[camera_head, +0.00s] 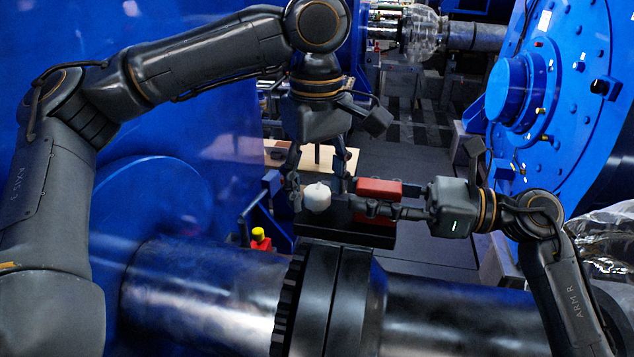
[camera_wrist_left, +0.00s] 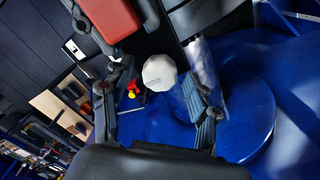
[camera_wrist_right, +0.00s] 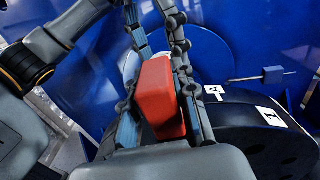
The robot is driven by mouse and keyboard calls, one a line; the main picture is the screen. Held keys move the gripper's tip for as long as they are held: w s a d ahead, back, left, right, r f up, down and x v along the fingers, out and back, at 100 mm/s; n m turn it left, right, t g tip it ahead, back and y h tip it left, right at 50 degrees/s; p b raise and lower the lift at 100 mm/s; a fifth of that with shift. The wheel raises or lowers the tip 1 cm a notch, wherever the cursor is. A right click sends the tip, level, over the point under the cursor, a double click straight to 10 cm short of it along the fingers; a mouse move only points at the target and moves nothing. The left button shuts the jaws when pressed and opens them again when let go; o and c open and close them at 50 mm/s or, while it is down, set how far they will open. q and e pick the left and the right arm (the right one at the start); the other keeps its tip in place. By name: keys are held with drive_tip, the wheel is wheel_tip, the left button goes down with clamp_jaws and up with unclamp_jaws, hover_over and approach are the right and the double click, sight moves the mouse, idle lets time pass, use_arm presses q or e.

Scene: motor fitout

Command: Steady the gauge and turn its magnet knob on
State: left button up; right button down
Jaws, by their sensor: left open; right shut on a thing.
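The gauge has a red body (camera_head: 377,190) and a white faceted knob (camera_head: 317,197), side by side above a black block (camera_head: 340,229) at the shaft coupling. My left gripper (camera_head: 320,187) reaches down from above and is open, with its fingers on either side of the knob. In the left wrist view the white knob (camera_wrist_left: 160,72) shows between and just beyond the spread fingertips; I cannot tell whether either touches it. My right gripper (camera_head: 376,206) comes in from the right and is shut on the red body. In the right wrist view the red body (camera_wrist_right: 161,98) sits between its fingers.
A large dark shaft with a black coupling (camera_head: 325,300) runs across the front. Blue machine housings stand left and right (camera_head: 545,90). A small red and yellow item (camera_head: 260,238) is left of the block. A wooden board (camera_head: 345,160) lies behind.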

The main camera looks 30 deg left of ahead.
use_arm(q)
drive_tip(key=shift+c, duration=0.3)
drive_tip(key=c, duration=1.1)
drive_tip(key=m, duration=0.4)
drive_tip(key=shift+m, duration=0.4)
drive_tip(key=m, duration=0.4)
drive_tip(key=shift+m, duration=0.3)
drive_tip(key=m, duration=0.4)
drive_tip(key=shift+m, duration=2.3)
use_arm(e)
drive_tip(key=shift+w, duration=0.1)
